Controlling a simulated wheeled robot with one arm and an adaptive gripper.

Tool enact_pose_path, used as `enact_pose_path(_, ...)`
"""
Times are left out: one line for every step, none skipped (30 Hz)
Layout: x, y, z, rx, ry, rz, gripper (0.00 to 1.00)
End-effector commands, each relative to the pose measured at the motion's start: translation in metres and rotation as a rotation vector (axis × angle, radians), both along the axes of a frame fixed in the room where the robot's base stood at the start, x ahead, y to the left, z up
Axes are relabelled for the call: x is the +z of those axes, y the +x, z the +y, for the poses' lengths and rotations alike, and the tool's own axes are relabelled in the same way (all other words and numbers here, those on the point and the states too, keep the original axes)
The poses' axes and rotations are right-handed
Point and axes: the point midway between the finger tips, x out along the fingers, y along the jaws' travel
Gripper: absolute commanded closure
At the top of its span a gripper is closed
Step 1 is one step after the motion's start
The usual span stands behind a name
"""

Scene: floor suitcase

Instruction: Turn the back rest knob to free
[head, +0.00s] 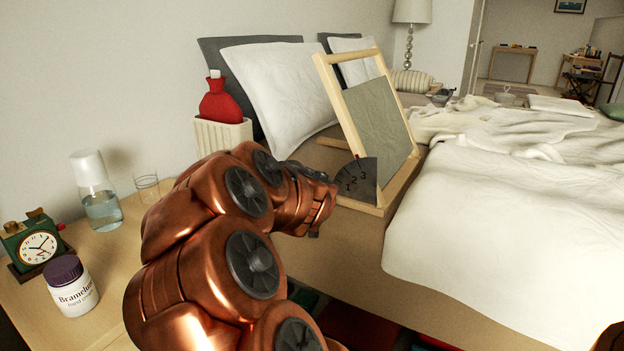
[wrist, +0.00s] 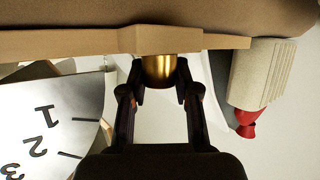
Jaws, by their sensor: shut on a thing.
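The back rest (head: 381,122), a pale wooden frame with grey-green cloth, stands tilted on the bed. Its dark fan-shaped dial (head: 357,183) shows 1, 2 and 3. The brass knob (wrist: 158,71) sticks out from the wooden rail (wrist: 150,41). My gripper (wrist: 159,91) is shut on the knob, one finger on each side. In the head view my arm hides the knob and fingertips.
The bedside table at left holds a clock (head: 36,245), a cream jar (head: 72,287), a carafe (head: 98,195) and a glass (head: 147,188). Rumpled white bedding (head: 500,215) lies right of the back rest.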

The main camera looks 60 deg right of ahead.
Motion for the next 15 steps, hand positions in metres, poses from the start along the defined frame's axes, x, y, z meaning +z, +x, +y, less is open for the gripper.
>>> enact_pose_path(0.0056, -0.0023, -0.0008, 0.019, 0.005, 0.001, 1.00)
enact_pose_path(0.0057, -0.0023, -0.0007, 0.035, 0.005, 0.000, 1.00)
enact_pose_path(0.0054, -0.0032, -0.0010, 0.053, 0.006, 0.002, 1.00)
enact_pose_path(0.0055, -0.0032, -0.0008, 0.068, 0.006, 0.003, 1.00)
enact_pose_path(0.0055, -0.0028, -0.0006, 0.085, 0.006, 0.002, 1.00)
enact_pose_path(0.0053, -0.0032, -0.0009, 0.103, 0.006, 0.003, 1.00)
enact_pose_path(0.0050, -0.0035, -0.0011, 0.117, 0.008, 0.003, 1.00)
enact_pose_path(0.0052, -0.0028, -0.0009, 0.134, 0.008, 0.003, 1.00)
enact_pose_path(0.0052, -0.0024, -0.0009, 0.154, 0.008, 0.002, 1.00)
enact_pose_path(0.0052, -0.0030, -0.0011, 0.167, 0.009, 0.004, 1.00)
enact_pose_path(0.0055, -0.0028, -0.0011, 0.182, 0.007, 0.003, 1.00)
enact_pose_path(0.0066, -0.0022, -0.0008, 0.204, 0.006, 0.002, 1.00)
enact_pose_path(0.0067, -0.0027, -0.0011, 0.216, 0.006, 0.003, 1.00)
enact_pose_path(0.0067, -0.0030, -0.0013, 0.230, 0.006, 0.003, 1.00)
enact_pose_path(0.0066, -0.0022, -0.0008, 0.251, 0.006, 0.002, 1.00)
